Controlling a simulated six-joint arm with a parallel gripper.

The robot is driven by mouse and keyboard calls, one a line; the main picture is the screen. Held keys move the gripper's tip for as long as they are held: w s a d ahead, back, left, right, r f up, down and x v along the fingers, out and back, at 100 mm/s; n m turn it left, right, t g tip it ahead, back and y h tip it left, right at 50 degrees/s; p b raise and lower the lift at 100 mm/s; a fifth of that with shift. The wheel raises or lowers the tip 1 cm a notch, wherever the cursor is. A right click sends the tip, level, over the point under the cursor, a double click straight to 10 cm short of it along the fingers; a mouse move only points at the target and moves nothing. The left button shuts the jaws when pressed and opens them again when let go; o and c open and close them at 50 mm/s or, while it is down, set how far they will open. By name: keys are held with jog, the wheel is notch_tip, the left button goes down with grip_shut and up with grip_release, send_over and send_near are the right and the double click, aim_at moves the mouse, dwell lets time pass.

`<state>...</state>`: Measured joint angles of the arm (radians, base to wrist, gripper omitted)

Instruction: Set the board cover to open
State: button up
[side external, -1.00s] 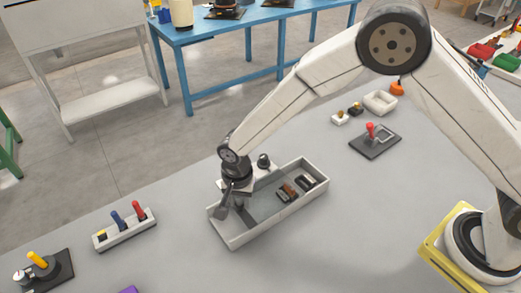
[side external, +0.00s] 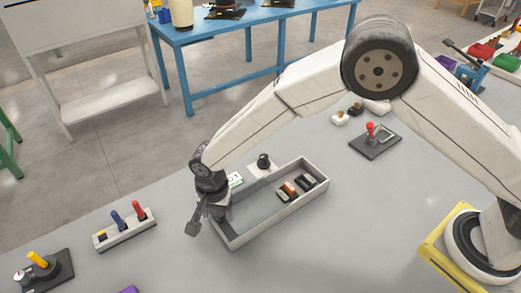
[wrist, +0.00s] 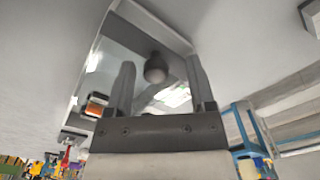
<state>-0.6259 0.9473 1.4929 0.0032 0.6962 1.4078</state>
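A long grey open-topped tray (side external: 285,215) stands on the bench, and it also shows in the wrist view (wrist: 165,25). Its floor looks bluish grey, and I cannot tell a separate board cover or its position. A small green-and-white board piece (side external: 235,180) shows at the tray's back edge, partly hidden by my arm. A dark round knob (side external: 263,161) stands on a pale plate behind the tray. My gripper (side external: 219,211) is at the tray's left end, tilted.
Orange-brown and dark parts (side external: 290,188) lie in the tray's right end. A switch block (side external: 124,229) with blue and red levers stands at left, and a yellow-handled fixture (side external: 40,262) at lower left. A red-handled fixture (side external: 373,138) stands at right. The front bench is mostly clear.

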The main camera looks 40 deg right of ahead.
jog(key=shift+d+r, duration=0.1)
jog(key=shift+r, duration=0.05)
jog(key=shift+r, duration=3.75)
jog(key=shift+d+r, duration=0.2)
jog(key=shift+d, duration=0.35)
jog(key=s+d+r+n+t, duration=0.1)
jog(key=s+d+n, duration=0.3)
jog(key=d, duration=1)
jog(key=s+d+r+n+t, duration=0.1)
jog(key=s+d+r+n, duration=0.3)
jog(key=s+d, duration=0.6)
jog(key=d+n, duration=0.1)
jog(key=d, duration=0.4)
jog(key=shift+t, duration=0.3)
jog(key=shift+w, duration=0.1)
